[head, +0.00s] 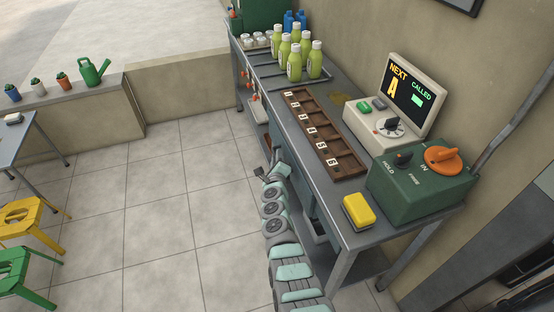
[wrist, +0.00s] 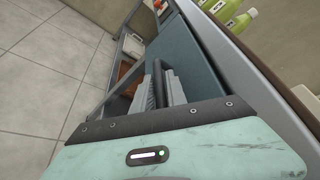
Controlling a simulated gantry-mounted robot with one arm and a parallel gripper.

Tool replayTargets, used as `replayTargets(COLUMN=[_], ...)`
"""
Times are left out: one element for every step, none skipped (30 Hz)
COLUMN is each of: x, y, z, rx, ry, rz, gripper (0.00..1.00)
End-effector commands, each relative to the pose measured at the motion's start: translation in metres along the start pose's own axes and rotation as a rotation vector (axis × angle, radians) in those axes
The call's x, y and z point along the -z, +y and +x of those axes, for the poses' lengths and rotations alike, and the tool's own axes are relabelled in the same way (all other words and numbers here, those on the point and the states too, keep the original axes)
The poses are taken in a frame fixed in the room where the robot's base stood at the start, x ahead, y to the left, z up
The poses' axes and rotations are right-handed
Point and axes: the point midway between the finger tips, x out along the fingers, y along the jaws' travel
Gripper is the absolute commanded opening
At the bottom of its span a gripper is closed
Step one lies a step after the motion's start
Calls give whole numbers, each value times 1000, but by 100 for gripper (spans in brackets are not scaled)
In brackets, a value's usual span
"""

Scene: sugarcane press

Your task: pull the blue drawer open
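The blue drawer (wrist: 200,50) shows its blue-grey front under the counter's edge in the wrist view. A dark curved handle (wrist: 164,70) stands out from this front. My gripper (wrist: 160,86) is at the handle, with one grey finger on each side of it. I cannot tell whether the fingers touch the handle or stand slightly apart from it. In the head view my gripper (head: 264,170) is low at the counter's front side, and my arm and the counter hide most of the drawer.
The metal counter (head: 345,210) holds green bottles (head: 295,60), a brown slotted tray (head: 325,135), a display box (head: 395,110), a green control box (head: 420,185) and a yellow block (head: 358,210). A lower shelf with a brown box (wrist: 130,72) is beside the drawer. The tiled floor (head: 180,200) left of my arm is clear.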

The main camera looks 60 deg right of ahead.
Motion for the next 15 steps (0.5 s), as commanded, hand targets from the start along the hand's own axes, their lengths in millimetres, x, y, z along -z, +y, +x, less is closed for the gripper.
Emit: replayTargets(x=[0,0,0,0,0,0,0,0,0,0,0,0,0,0,0], y=[0,0,0,0,0,0,0,0,0,0,0,0,0,0,0], z=[0,0,0,0,0,0,0,0,0,0,0,0,0,0,0], rx=[0,0,0,0,0,0,0,0,0,0,0,0,0,0,0], ry=[0,0,0,0,0,0,0,0,0,0,0,0,0,0,0], rz=[0,0,0,0,0,0,0,0,0,0,0,0,0,0,0], gripper=[13,10,7,4,2,0,0,0,0,0,0,0,0,0,0])
